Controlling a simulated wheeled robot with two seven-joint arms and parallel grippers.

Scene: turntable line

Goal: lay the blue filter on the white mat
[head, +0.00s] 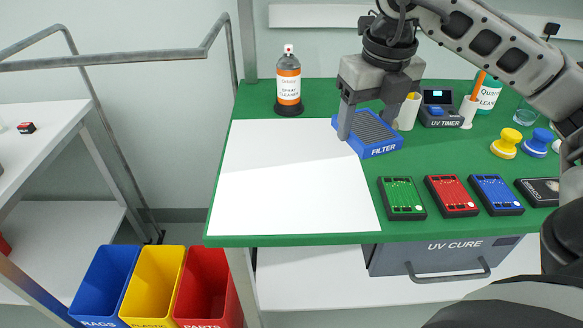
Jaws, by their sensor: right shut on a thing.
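The blue filter (379,148), a flat box with a dark grille and the word FILTER on its front, is at the right edge of the white mat (285,190). Its left end overlaps the mat's upper right part in the picture; I cannot tell whether it touches the surface. My right gripper (366,125) comes down from above and is shut on the filter, one finger showing at its left side. The white mat is otherwise bare and lies on the left of the green table. My left gripper is not in the head view.
A spray cleaner bottle (288,82) stands behind the mat. Green (401,198), red (452,195) and blue (496,194) boards lie to the right of the mat. A UV timer (440,110), cups and yellow (506,143) and blue knobs (538,142) stand farther right. Coloured bins (152,285) are below left.

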